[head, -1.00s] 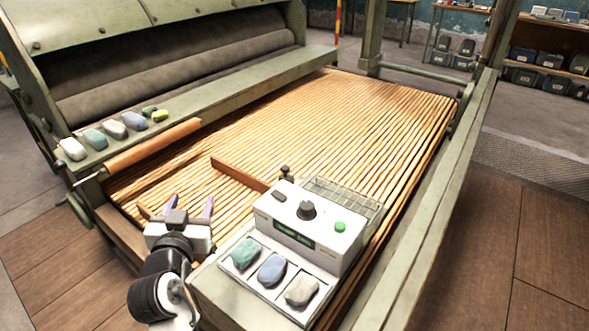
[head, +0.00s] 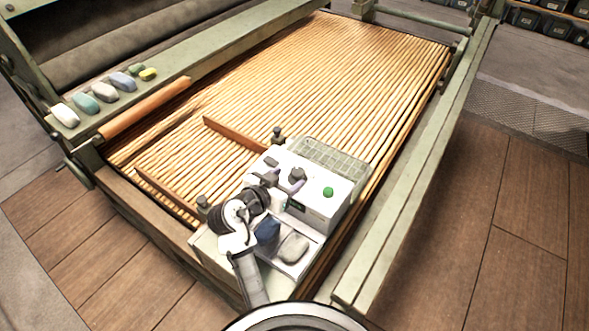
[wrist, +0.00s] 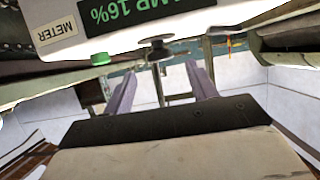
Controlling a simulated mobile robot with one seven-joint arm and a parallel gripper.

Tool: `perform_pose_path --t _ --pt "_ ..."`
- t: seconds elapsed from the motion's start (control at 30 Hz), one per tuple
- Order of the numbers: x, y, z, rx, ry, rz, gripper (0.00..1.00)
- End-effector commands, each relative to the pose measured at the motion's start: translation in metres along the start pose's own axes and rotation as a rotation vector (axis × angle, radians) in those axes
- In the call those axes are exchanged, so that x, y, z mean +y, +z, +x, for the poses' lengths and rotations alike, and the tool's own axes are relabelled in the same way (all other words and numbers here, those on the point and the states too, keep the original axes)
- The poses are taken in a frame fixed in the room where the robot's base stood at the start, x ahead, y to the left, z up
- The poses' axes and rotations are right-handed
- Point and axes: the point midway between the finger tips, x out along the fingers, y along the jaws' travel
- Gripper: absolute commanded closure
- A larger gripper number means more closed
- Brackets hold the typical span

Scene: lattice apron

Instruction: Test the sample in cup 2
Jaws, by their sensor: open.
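The white meter box (head: 318,206) stands at the near end of the slatted bed, with a dark knob (head: 297,174) and a green button (head: 328,192) on it. In the wrist view its display (wrist: 150,10) reads "...AMP 16%", partly cut off. In the tray before it lie a blue sample (head: 267,232) in the middle and a pale grey sample (head: 294,247) at right; my arm hides the left place. My gripper (head: 284,181) is open and empty at the meter's front. In the wrist view the knob (wrist: 158,50) shows between the fingers (wrist: 160,75); contact is unclear.
Several coloured lumps (head: 104,91) lie on the green ledge at left, beside a wooden roller (head: 145,108). A wooden bar (head: 235,133) lies on the slatted bed (head: 330,80). A wire rack (head: 328,160) adjoins the meter. Green rails border the bed.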

Motion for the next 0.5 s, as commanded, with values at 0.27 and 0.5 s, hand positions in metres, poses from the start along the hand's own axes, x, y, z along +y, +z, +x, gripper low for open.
perform_pose_path --t 0.27,0.5 --pt "-0.001 -0.002 0.039 0.001 -0.001 -0.001 0.43" --pt "-0.001 -0.001 0.047 0.001 -0.002 0.0 0.43"
